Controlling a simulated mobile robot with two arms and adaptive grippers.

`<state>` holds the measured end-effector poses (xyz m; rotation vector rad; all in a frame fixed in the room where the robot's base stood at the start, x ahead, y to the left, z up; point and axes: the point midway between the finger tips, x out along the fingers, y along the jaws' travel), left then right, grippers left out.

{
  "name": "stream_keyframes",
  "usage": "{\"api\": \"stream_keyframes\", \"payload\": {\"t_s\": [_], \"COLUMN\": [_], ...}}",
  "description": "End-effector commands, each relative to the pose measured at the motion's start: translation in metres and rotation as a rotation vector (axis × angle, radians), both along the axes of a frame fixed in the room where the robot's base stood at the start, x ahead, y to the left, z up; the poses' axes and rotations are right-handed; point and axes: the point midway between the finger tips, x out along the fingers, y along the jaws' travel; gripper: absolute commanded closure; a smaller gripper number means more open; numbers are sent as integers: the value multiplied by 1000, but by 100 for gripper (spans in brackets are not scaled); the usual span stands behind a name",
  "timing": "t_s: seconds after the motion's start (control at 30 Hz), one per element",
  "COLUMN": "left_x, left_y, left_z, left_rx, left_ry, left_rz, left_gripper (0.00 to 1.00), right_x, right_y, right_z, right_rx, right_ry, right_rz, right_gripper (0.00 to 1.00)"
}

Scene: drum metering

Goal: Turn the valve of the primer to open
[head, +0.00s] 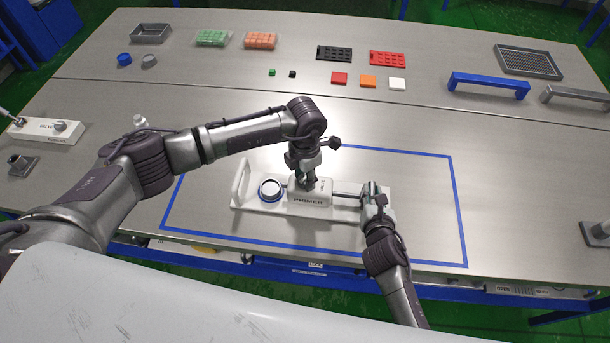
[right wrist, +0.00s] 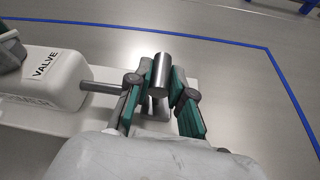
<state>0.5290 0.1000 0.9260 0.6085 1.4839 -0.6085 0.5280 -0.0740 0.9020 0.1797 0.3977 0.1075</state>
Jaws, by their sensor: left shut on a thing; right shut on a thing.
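The primer (head: 311,198) is a white block marked PRIMER on a white base plate (head: 260,206) inside the blue outline. Its metal lever (head: 347,194) sticks out to the right, and it also shows in the right wrist view (right wrist: 102,86). The lever ends in an upright metal cylinder (right wrist: 160,73). My left gripper (head: 311,183) reaches down from above and is shut on the primer block. My right gripper (head: 372,192) is shut on the lever's end, with its green-padded fingers (right wrist: 160,88) either side of the cylinder. The block's top is partly hidden by my left gripper.
A round blue-and-white part (head: 270,190) and an upright handle (head: 241,176) sit on the plate's left side. Another white valve block (head: 46,131) lies at far left. Blocks, trays and a blue handle (head: 490,82) are farther back. Table around the plate is clear.

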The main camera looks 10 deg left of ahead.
Motion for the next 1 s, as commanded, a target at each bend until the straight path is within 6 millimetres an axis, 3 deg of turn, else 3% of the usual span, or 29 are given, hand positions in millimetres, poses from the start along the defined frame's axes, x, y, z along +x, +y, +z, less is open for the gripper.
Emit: {"api": "stream_keyframes", "payload": {"t_s": [0.5,1.0], "left_x": [0,0], "left_y": [0,0], "left_z": [1,1], "left_rx": [-1,-1], "left_ry": [1,1], "left_rz": [435,597], "left_gripper": [97,97], "right_x": [-1,-1], "right_y": [-1,-1], "right_z": [-2,-2], "right_rx": [4,4], "right_ry": [6,6], "right_rz": [-4,-4], "right_gripper": [100,100]}}
